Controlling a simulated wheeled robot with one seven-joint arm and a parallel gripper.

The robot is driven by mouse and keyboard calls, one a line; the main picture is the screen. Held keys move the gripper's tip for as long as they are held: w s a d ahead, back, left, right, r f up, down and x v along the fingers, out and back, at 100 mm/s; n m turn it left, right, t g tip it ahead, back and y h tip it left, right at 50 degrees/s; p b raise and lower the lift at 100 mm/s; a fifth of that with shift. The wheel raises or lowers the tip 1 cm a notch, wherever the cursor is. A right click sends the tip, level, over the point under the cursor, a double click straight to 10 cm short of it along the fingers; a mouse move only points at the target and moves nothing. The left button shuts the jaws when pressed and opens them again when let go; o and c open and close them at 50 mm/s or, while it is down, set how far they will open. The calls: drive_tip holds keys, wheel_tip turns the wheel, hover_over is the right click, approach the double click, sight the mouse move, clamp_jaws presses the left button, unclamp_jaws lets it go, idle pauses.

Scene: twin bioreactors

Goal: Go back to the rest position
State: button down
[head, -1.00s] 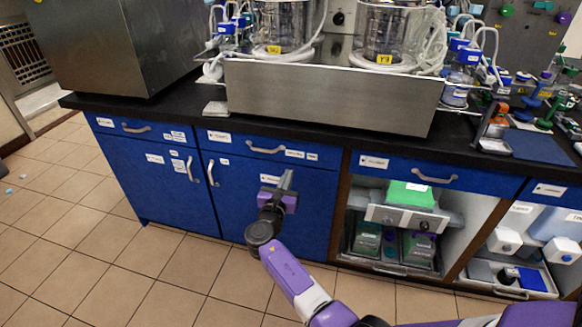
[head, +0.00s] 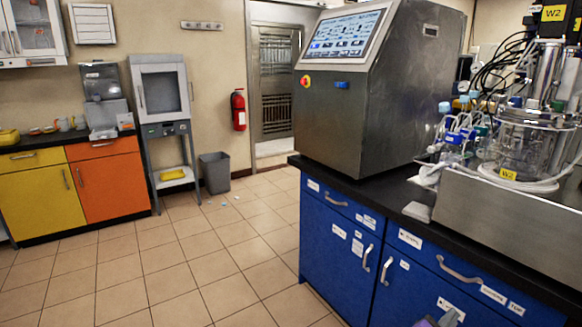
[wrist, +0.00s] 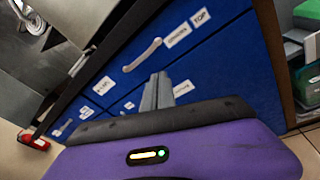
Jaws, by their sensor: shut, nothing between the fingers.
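My gripper (wrist: 157,92) shows in the wrist view, with its grey fingers together and nothing between them. It points at the blue cabinet fronts (wrist: 190,62), apart from them as far as I can tell. In the head view only a small part of my gripper (head: 447,318) shows at the bottom edge, in front of the blue cabinet (head: 335,240). The rest of my arm is out of the head view.
A steel console with a screen (head: 375,95) and a glass bioreactor (head: 525,140) stand on the black counter. Tiled floor (head: 190,270) is open to the left. A grey bin (head: 214,172), orange cabinet (head: 108,180) and yellow cabinet (head: 38,200) line the far wall.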

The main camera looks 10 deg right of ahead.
drive_tip(key=s+a+m+t+y+p, duration=0.1)
drive_tip(key=s+a+m+t+y, duration=0.35)
drive_tip(key=a, duration=0.65)
drive_tip(key=s+a+m+t+y+p, duration=0.2)
drive_tip(key=s+a+m+y, duration=0.4)
drive_tip(key=s+a, duration=0.3)
drive_tip(key=s+a+r+m+y+p, duration=0.1)
drive_tip(key=s+a+r, duration=0.3)
drive_tip(key=s, duration=0.4)
drive_tip(key=s+a+r+m+y+p, duration=0.2)
drive_tip(key=s+r, duration=0.4)
drive_tip(key=s, duration=0.3)
drive_tip(key=s+a+r+m+y+p, duration=0.1)
drive_tip(key=s+a+r+m, duration=0.4)
drive_tip(key=s, duration=0.4)
drive_tip(key=shift+a+r, duration=0.35)
drive_tip(key=shift+r, duration=0.1)
